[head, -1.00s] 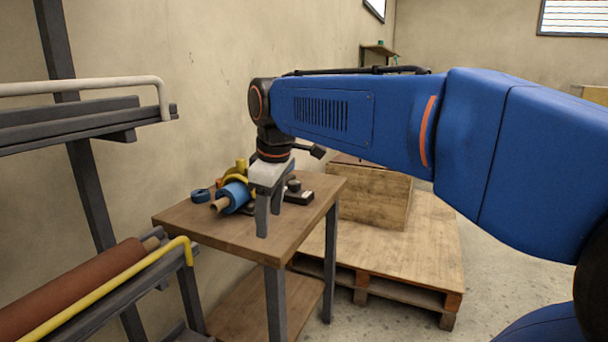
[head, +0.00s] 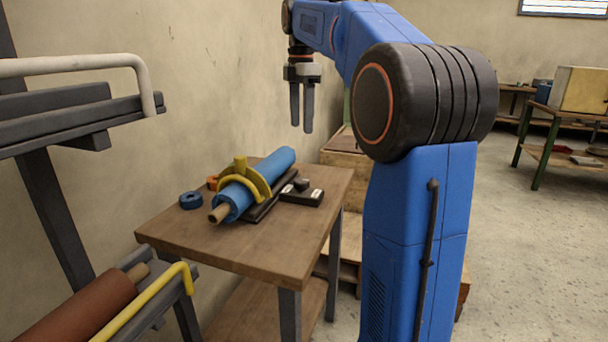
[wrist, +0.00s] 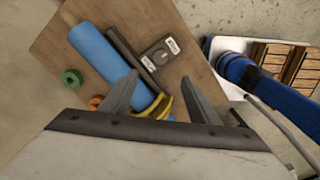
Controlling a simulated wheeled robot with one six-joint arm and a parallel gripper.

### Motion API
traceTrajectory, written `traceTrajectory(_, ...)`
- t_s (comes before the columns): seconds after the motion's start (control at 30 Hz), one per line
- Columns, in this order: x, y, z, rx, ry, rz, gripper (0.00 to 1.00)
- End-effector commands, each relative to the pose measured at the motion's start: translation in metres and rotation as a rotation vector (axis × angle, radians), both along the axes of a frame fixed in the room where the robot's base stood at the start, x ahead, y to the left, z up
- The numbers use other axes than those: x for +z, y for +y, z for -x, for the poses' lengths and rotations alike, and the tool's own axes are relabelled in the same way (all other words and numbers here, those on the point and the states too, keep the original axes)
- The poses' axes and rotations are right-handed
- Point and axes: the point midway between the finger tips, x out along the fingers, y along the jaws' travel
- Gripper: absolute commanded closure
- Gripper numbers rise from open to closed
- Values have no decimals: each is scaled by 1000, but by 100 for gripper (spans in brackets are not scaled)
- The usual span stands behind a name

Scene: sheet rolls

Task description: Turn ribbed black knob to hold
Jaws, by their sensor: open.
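The ribbed black knob (head: 301,184) sits on a small dark box (head: 310,199) at the right side of the wooden table, beside the blue roll. In the wrist view the knob (wrist: 160,55) lies between two white labels (wrist: 172,45), whose words are too small to read. Its ribs and pointing direction cannot be made out. My gripper (head: 301,128) is open and empty, pointing down, well above the table and apart from the knob. In the wrist view its two fingers (wrist: 160,77) are spread, with the blue roll partly behind the left one.
A blue roll (head: 276,170) on a cardboard core lies under a yellow clamp (head: 240,178) beside the box. A blue ring (head: 191,200) and an orange ring (head: 212,182) lie left of it. A rack with a brown roll (head: 75,309) stands at the left. The table's front (head: 240,244) is bare.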

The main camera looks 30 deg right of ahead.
Motion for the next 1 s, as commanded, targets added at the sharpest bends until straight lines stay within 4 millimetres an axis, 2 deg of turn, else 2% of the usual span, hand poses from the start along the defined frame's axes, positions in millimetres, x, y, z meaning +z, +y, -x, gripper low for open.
traceTrajectory(0.17, -21, 0, 1, -1, 2, 0, 45)
traceTrajectory(0.8, -133, 1, 1, -2, 2, 0, 45)
traceTrajectory(1.0, -159, 1, 1, -2, 2, 0, 45)
